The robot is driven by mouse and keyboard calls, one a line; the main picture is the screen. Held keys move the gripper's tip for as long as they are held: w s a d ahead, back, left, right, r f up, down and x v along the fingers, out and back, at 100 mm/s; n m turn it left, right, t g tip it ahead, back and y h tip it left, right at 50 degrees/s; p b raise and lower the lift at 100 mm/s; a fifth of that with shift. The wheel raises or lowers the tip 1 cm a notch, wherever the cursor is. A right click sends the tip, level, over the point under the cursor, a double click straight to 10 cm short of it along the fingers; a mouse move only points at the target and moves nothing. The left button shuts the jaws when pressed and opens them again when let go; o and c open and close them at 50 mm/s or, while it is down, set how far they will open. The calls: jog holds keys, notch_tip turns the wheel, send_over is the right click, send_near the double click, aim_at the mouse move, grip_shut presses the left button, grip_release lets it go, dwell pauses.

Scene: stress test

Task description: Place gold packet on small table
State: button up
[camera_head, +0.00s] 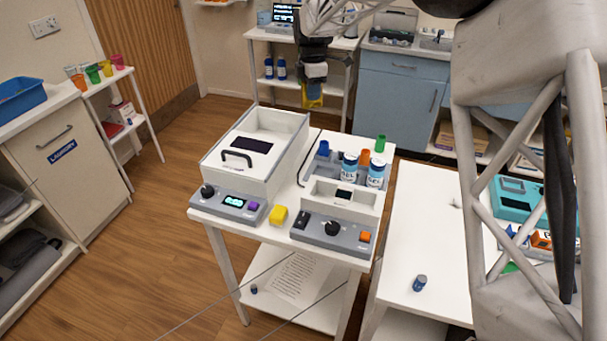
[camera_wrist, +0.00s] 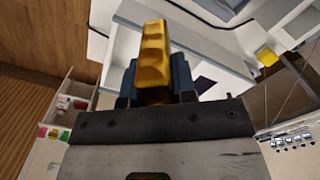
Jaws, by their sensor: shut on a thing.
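The gold packet (camera_wrist: 154,52) is a ridged, yellow-gold block held between the dark fingers of my gripper (camera_wrist: 156,78). In the head view my gripper (camera_head: 312,84) hangs in the upper middle, shut on the packet (camera_head: 312,101), which shows only as a small yellow patch. The gripper is in the air, behind the white table (camera_head: 207,214) that carries lab devices. A second white table (camera_head: 411,255) at the right has a largely bare top. I cannot tell which of these is the small table.
A lidded white device (camera_head: 213,157), a bottle rack (camera_head: 310,171) and a small yellow block (camera_head: 278,216) crowd the device table. A small blue-capped vial (camera_head: 419,283) stands on the right table. Low white shelves (camera_head: 254,72) stand at the back.

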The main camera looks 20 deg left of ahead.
jog(key=s+a+n, duration=0.2)
jog(key=s+a, duration=0.1)
jog(key=a, duration=1)
jog(key=f, duration=0.5)
jog(key=shift+w+d+f, duration=0.25)
jog(key=shift+d, duration=0.15)
jog(key=shift+f, duration=2.5)
jog(key=shift+f, duration=0.1)
jog(key=shift+f, duration=2.4)
jog(key=shift+f, duration=0.2)
